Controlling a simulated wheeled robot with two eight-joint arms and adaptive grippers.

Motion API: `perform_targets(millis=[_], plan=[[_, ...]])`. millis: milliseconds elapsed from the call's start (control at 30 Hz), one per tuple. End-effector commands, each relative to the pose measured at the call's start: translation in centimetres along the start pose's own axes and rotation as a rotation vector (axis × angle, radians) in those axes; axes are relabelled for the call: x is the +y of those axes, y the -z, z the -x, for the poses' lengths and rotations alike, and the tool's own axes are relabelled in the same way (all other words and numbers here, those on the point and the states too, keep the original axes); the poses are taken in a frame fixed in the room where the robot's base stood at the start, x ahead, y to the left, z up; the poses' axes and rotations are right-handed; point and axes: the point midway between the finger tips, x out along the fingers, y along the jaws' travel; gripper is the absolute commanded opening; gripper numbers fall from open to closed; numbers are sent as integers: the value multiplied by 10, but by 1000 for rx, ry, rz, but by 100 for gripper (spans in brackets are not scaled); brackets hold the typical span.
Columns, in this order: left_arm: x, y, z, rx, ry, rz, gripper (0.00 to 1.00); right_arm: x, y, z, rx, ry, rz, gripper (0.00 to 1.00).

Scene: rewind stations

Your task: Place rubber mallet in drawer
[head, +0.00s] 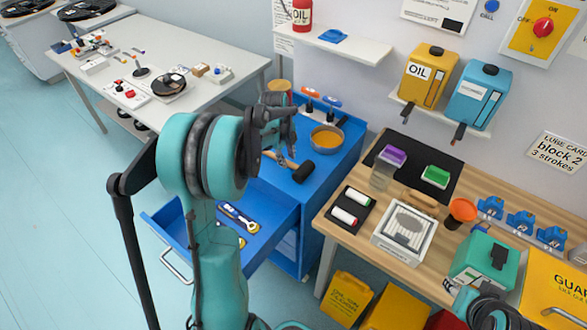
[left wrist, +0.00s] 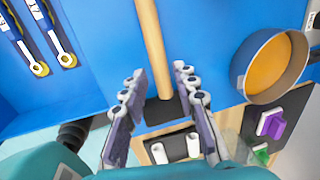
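The rubber mallet, with a wooden handle and black head (head: 303,171), lies on top of the blue cabinet (head: 335,160). The left wrist view shows its handle (left wrist: 152,45) and head. My left gripper (head: 284,138) is above the mallet, partly hiding the handle in the head view. Its two fingers (left wrist: 160,75) are apart, with the mallet showing between and beyond them; I cannot tell whether they touch it. The blue drawer (head: 272,230) is pulled out below the cabinet top and holds wrenches (head: 238,218). My right gripper cannot be made out.
An orange-filled pan (head: 326,138) stands beside the mallet on the cabinet. Screwdriver-like tools stand at its back edge. A wooden bench (head: 340,228) with a white tray, purple-lidded jar and other items is to the right. A white table (head: 215,98) is at the back left.

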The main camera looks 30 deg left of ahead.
Motion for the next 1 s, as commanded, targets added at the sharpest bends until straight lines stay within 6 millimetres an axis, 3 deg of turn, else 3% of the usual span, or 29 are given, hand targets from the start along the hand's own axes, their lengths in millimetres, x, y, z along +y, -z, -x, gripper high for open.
perform_targets(millis=[33,133,367,500,833,1000], plan=[[1,-2,-13,0,0,0,29,0,-4,-6,0,0,0,40],[0,-1,-25,0,0,0,29,0,-6,-9,0,0,0,40],[0,-1,-26,0,0,0,29,0,-6,-8,0,0,0,40],[0,-1,-26,0,0,0,0,0,-6,-8,0,0,0,40],[0,-1,-25,0,1,0,0,0,-6,-8,0,0,0,40],[-2,-1,-15,0,1,0,0,0,-3,-4,0,0,0,40]])
